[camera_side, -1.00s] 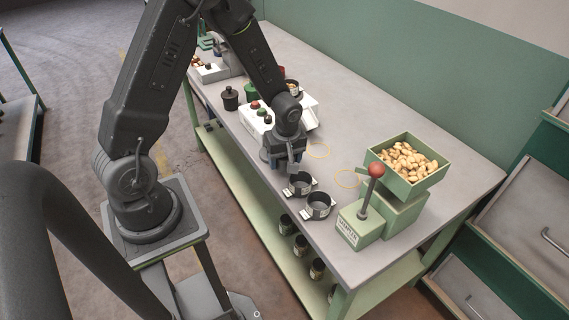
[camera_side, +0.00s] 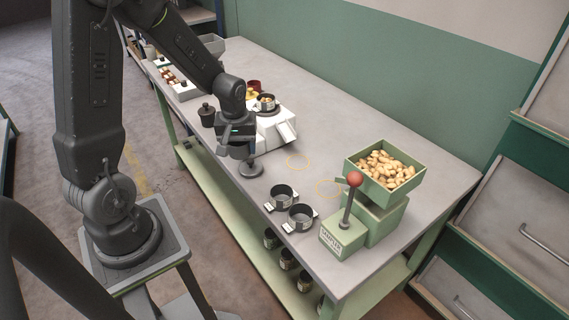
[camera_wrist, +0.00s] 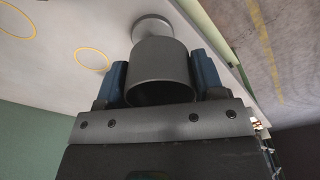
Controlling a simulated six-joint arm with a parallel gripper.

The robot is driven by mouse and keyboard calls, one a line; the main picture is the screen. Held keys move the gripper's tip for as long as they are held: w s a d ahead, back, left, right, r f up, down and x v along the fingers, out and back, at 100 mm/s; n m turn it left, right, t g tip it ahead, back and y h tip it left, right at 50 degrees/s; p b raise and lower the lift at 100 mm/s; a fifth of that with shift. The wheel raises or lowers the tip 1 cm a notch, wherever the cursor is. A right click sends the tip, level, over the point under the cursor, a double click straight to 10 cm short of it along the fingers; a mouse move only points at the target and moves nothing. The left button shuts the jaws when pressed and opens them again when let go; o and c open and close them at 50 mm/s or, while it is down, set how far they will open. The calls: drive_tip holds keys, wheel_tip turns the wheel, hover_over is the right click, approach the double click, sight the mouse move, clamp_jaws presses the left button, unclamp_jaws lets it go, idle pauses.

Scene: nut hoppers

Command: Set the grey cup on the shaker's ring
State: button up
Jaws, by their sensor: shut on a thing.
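The grey cup (camera_wrist: 160,66) sits between the two blue fingers of my gripper (camera_wrist: 160,76) in the wrist view, and my gripper is shut on it. Its mouth faces the wrist camera. A grey round disc (camera_wrist: 152,25) shows beyond the cup; I cannot tell whether it is the cup's foot or separate. In the side view my gripper (camera_side: 240,148) hangs near the table's front edge, with the grey disc (camera_side: 251,169) below it. A white machine (camera_side: 274,126), perhaps the shaker, stands just behind to the right, with a dark ring (camera_side: 266,103) on top.
Two dark cups (camera_side: 280,197) (camera_side: 301,218) stand in labelled holders near the front edge. A green box (camera_side: 344,238) with a red-knobbed lever and a green nut hopper (camera_side: 400,192) stand right. A black lidded pot (camera_side: 207,116) stands left. Orange circles (camera_side: 300,162) mark bare table.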

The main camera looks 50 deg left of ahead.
drive_tip(key=w+d+f+m, duration=0.1)
drive_tip(key=w+d+m, duration=0.1)
drive_tip(key=d+m, duration=0.1)
drive_tip(key=w+d+f+m, duration=0.1)
drive_tip(key=w+d+m, duration=0.1)
drive_tip(key=d+m, duration=0.2)
drive_tip(key=w+d+m+h, duration=0.1)
drive_tip(key=w+d+m, duration=0.1)
drive_tip(key=d+m, duration=0.1)
drive_tip(key=shift+w+d+f+m+t, duration=0.35)
drive_tip(key=shift+d+f+m+t, duration=0.05)
drive_tip(key=shift+d, duration=0.1)
wheel_tip(320, 180, up, 3)
drive_tip(key=n, duration=0.2)
hover_over(317, 155)
drive_tip(key=f, duration=1)
drive_tip(key=shift+s+d, duration=0.1)
drive_tip(key=shift+s, duration=0.1)
drive_tip(key=shift+f, duration=0.15)
drive_tip(key=o, duration=0.9)
